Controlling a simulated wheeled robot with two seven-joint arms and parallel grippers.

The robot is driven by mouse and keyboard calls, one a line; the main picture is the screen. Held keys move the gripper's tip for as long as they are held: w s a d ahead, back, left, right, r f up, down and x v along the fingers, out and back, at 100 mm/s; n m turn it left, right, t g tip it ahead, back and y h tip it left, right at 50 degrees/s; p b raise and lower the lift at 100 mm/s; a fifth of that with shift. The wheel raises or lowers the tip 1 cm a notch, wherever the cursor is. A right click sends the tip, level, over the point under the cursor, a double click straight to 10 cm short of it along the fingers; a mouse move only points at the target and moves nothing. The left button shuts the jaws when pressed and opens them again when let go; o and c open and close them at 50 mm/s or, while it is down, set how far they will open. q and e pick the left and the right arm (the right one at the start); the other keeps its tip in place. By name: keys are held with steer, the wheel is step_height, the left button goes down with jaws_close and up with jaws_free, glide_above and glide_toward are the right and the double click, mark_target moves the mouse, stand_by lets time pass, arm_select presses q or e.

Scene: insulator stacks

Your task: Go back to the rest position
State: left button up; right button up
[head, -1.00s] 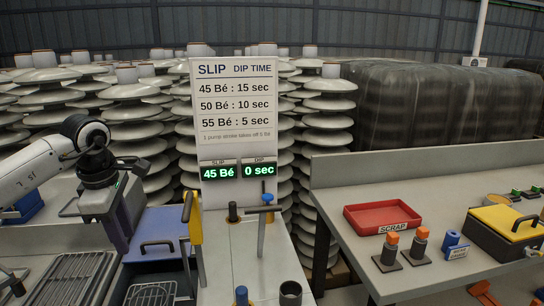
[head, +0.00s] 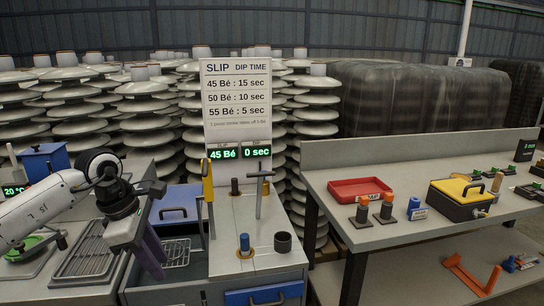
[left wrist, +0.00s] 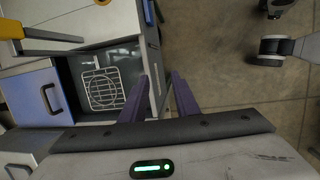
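My left arm comes in from the left in the head view, and my left gripper (head: 150,255) hangs in front of the bench by the blue lid and the wire rack. Its purple fingers also show in the left wrist view (left wrist: 159,98), apart with nothing between them. My right gripper is in neither view.
The bench (head: 225,220) carries the slip sign (head: 236,100), a yellow-handled tool (head: 208,182) and a dark cup (head: 283,242). The right table (head: 420,235) holds a red scrap tray (head: 360,190) and a yellow-topped box (head: 458,198). Floor shows at the right of the left wrist view.

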arm_select(q)
steer(key=s+d+f+n+g+h, duration=0.1)
steer(key=s+d+f+h, duration=0.15)
steer(key=d, duration=0.45)
steer(key=s+d+f+n+h, duration=0.1)
steer(key=s+d+h, duration=0.2)
steer(key=d, duration=0.4)
steer(key=s+d+f+g+h, duration=0.1)
steer(key=s+d+h, duration=0.15)
steer(key=d, duration=0.45)
steer(key=s+d+r+n+t+h, duration=0.3)
steer(key=d+r+n+t+h, duration=0.1)
steer(key=d+n+h, duration=0.5)
steer(key=s+a+f+n+t+y, duration=0.1)
steer(key=a+f+n+t+y, duration=0.55)
steer(key=n, duration=0.75)
steer(key=s+a+f+n+t+y, duration=0.1)
steer(key=a+f+n+t+y, duration=0.6)
steer(key=n, duration=0.8)
steer(key=s+a+f+n+g+y, duration=0.1)
steer(key=s+a+f+n+g, duration=0.3)
steer(key=s+f, duration=0.4)
steer(key=s+a+f+n+g+y, duration=0.2)
steer(key=s+a+f+n+g, duration=0.1)
steer(key=s+f, duration=0.5)
steer(key=n+g, duration=0.1)
steer(key=n, duration=0.1)
steer(key=shift+s+a+f+n+g, duration=0.15)
steer(key=shift+s+a+n+g, duration=0.2)
steer(key=shift+s+n, duration=0.05)
